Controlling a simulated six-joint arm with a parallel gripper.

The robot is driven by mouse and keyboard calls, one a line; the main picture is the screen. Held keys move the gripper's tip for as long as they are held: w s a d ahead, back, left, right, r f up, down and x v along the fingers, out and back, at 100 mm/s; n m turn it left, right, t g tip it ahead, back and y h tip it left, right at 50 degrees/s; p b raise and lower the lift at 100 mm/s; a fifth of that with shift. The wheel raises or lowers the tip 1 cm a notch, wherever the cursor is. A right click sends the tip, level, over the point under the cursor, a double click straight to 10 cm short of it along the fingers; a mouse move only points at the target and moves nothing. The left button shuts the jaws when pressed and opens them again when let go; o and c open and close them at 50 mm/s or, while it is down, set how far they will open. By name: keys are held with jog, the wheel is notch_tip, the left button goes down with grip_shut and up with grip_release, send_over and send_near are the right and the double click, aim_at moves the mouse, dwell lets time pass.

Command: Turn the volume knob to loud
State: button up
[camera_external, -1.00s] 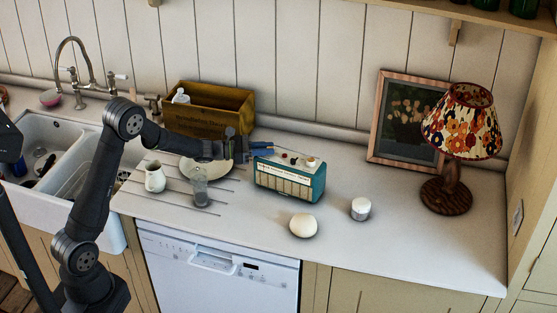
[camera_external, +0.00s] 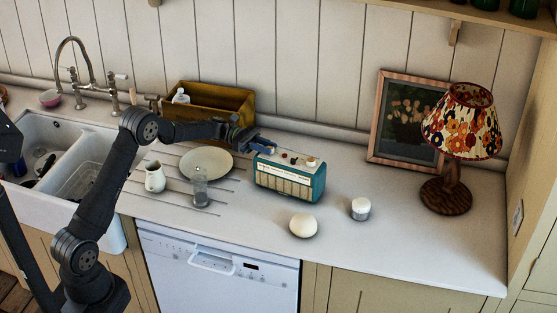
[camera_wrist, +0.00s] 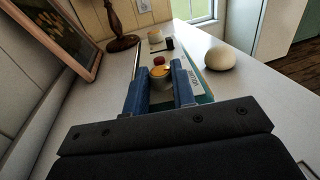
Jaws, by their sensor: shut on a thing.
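The teal radio (camera_external: 303,188) stands on the countertop with several knobs on its pale top. My gripper (camera_external: 265,149) comes in from the left over the radio's left end. In the wrist view, the two blue fingers of my gripper (camera_wrist: 160,80) are shut on a yellowish knob (camera_wrist: 160,71), one on each side. Its lower part and any pointer mark are hidden or too small to read. Beyond it on the radio's top are a red knob (camera_wrist: 158,60), a dark knob (camera_wrist: 169,43) and a pale knob (camera_wrist: 155,37). I cannot tell a loud mark.
A white egg-shaped object (camera_external: 303,225) and a small white jar (camera_external: 361,208) stand in front of and right of the radio. A plate (camera_external: 207,163), glass (camera_external: 200,187), jug (camera_external: 154,177) and wooden crate (camera_external: 234,101) are left. A lamp (camera_external: 451,187) and framed picture (camera_external: 376,140) stand right.

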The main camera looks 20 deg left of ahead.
jog(key=shift+w+m+g, duration=0.1)
jog(key=shift+m+g, duration=0.3)
jog(key=shift+g, duration=0.2)
jog(key=o, duration=1)
jog(key=shift+v, duration=3.75)
jog(key=shift+r, duration=0.1)
